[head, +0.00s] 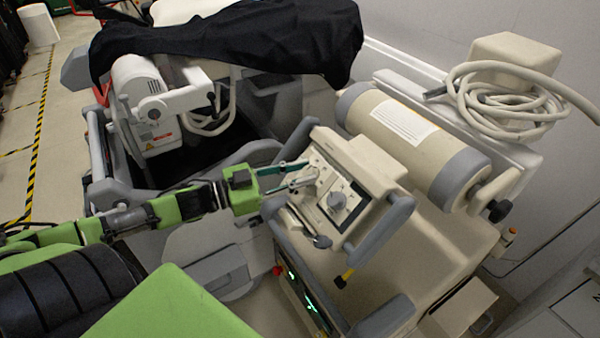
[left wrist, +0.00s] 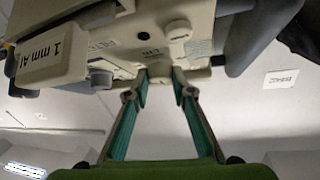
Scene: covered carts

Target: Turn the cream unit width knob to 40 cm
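The cream unit (head: 375,165) is a boxy head with grey handles, right of centre in the head view. Its tilted face carries a panel with a round grey knob (head: 337,201); which control sets width, and any scale reading, is too small to tell. My left gripper (head: 311,171) reaches in from the left, its two teal fingers apart at the panel's upper left edge. In the left wrist view, my left gripper (left wrist: 160,73) has its fingertips apart just below the cream unit (left wrist: 150,40); I cannot tell whether they touch it. My right gripper is not in view.
Grey handles (head: 381,230) flank the unit. A cream cylinder (head: 415,135) and a coiled cable (head: 510,100) lie behind it. A black cover (head: 230,40) drapes a white machine (head: 150,110) at the upper left. Open floor shows at far left.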

